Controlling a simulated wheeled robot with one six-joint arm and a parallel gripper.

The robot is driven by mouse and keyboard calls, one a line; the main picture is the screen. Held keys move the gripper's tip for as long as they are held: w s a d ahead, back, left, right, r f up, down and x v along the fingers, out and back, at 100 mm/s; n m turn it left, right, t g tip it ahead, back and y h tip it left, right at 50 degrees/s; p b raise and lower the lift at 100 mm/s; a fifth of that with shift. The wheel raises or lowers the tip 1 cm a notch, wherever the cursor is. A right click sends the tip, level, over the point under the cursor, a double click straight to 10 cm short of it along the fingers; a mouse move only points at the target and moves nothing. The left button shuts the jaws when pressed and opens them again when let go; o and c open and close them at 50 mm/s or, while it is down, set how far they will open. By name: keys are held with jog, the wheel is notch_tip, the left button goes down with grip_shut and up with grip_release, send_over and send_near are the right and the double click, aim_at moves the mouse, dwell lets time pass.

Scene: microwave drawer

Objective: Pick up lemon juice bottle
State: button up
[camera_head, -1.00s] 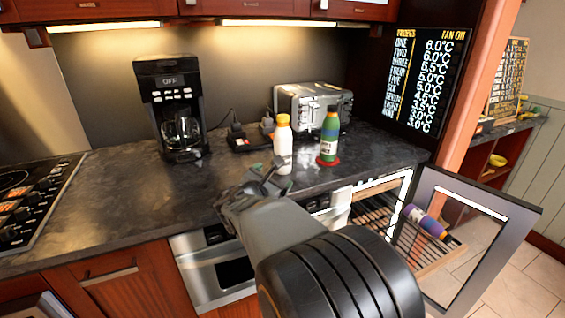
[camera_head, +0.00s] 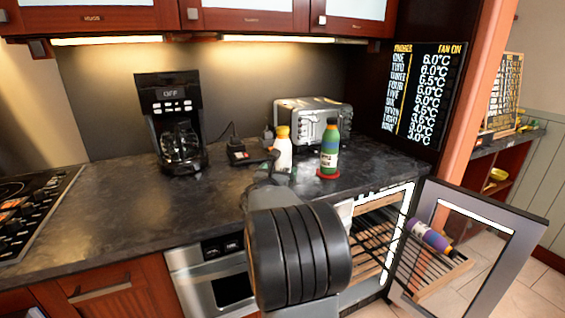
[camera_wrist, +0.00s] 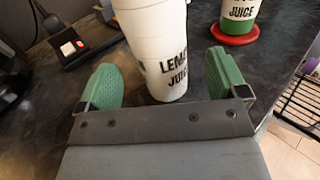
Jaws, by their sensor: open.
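The lemon juice bottle (camera_head: 283,150) is white with a yellow-orange cap and stands upright on the dark counter. In the wrist view the bottle (camera_wrist: 158,50) shows its white body and black lettering, with its top out of frame. My gripper (camera_wrist: 165,82) is open, with one green-padded finger on each side of the bottle's lower part. In the head view my own arm hides most of my gripper and the bottle's base.
A green juice bottle (camera_head: 329,148) stands on a red coaster (camera_head: 328,173) to the right. A toaster (camera_head: 312,122) is behind, a coffee maker (camera_head: 170,125) at left. A purple bottle (camera_head: 430,237) lies on the pulled-out rack beside the open glass door (camera_head: 520,235).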

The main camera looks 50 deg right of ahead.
aim_at(283, 165)
jog(key=shift+x, duration=2.55)
jog(key=shift+f, duration=0.1)
jog(key=shift+c, duration=0.4)
jog(key=c, duration=1.2)
